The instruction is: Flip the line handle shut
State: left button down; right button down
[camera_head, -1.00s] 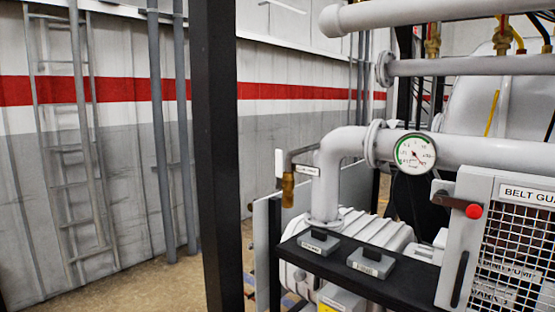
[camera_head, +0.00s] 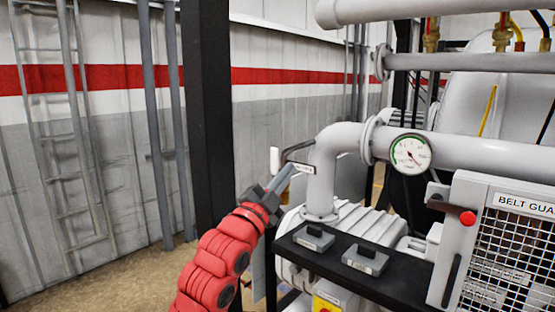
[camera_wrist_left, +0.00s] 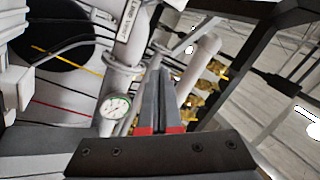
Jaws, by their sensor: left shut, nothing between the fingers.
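The line handle (camera_head: 275,160) is a bent dark rod with a white upright grip at its left end, beside the grey elbow pipe in the head view. A small label (camera_head: 303,168) sits just below the rod. The brass valve body (camera_head: 285,198) below it is mostly hidden by my gripper. My left gripper (camera_head: 291,168) is shut and empty, its fingers pointing up and right close to the rod, just right of the white grip. I cannot tell whether they touch. In the left wrist view the closed fingers (camera_wrist_left: 163,75) show against pipework. My right gripper is out of view.
A pressure gauge (camera_head: 410,154) sits on the grey pipe to the right. A dark shelf (camera_head: 335,260) with two grey switch boxes stands in front. A black post (camera_head: 207,120) rises on the left. The mesh belt guard (camera_head: 510,240) is at far right.

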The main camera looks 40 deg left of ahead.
aim_at(274, 168)
pick_arm(q)
jog(key=shift+s+a+m+g+y+p, duration=0.15)
jog(key=shift+s+m+g+y+p, duration=0.25)
jog(key=shift+s+m+g, duration=0.9)
jog(key=shift+s+a+m+g+y+p, duration=0.15)
jog(key=shift+s+m+g+y, duration=0.45)
jog(key=shift+s+m+g, duration=0.65)
jog(key=shift+w, duration=0.25)
jog(key=w+a+p, duration=0.5)
jog(key=w+p, duration=0.3)
jog(key=w, duration=0.2)
jog(key=shift+a, duration=0.3)
jog(key=shift+w, duration=0.1)
